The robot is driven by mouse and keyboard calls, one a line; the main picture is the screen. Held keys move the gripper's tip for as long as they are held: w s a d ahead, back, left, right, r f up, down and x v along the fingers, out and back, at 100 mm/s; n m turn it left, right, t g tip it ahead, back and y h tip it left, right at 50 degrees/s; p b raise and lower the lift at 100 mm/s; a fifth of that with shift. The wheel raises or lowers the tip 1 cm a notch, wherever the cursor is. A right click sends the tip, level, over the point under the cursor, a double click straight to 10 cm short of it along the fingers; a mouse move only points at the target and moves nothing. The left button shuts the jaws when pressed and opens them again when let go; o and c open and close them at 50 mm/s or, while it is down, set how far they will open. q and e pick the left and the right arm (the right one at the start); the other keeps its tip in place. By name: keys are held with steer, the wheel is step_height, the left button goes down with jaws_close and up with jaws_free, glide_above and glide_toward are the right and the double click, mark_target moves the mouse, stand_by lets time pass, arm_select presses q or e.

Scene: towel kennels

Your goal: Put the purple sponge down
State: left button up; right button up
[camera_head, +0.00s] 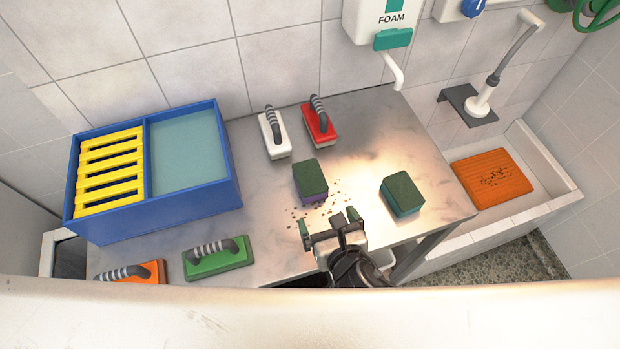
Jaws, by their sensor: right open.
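The purple sponge (311,181), with a dark green top and a thin purple side showing, sits flat on the metal table (262,208) near its middle. My right gripper (329,222) is just in front of it, on the near side. Its jaws are spread apart with nothing between them, and it looks clear of the sponge. Dark crumbs lie on the table between the sponge and the gripper. My left gripper is not in view.
A teal sponge (402,195) lies to the right. White (276,141) and red (320,131) brushes stand behind; green (217,262) and orange (152,271) ones in front. A blue two-part tray (194,207) fills the left. A sink (527,197) holds an orange mat (496,176).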

mark_target(316, 194)
steer(key=x, duration=0.5)
steer(key=shift+w+a, duration=0.1)
steer(key=shift+w, duration=0.1)
steer(key=shift+d+p+x, duration=0.15)
steer(key=shift+p+x, duration=0.2)
steer(key=shift+x, duration=1)
steer(key=shift+d+p+x, duration=0.1)
steer(key=shift+p+x, duration=0.25)
steer(key=shift+x, duration=1.05)
steer(key=c, duration=1.1)
steer(key=shift+o, duration=0.2)
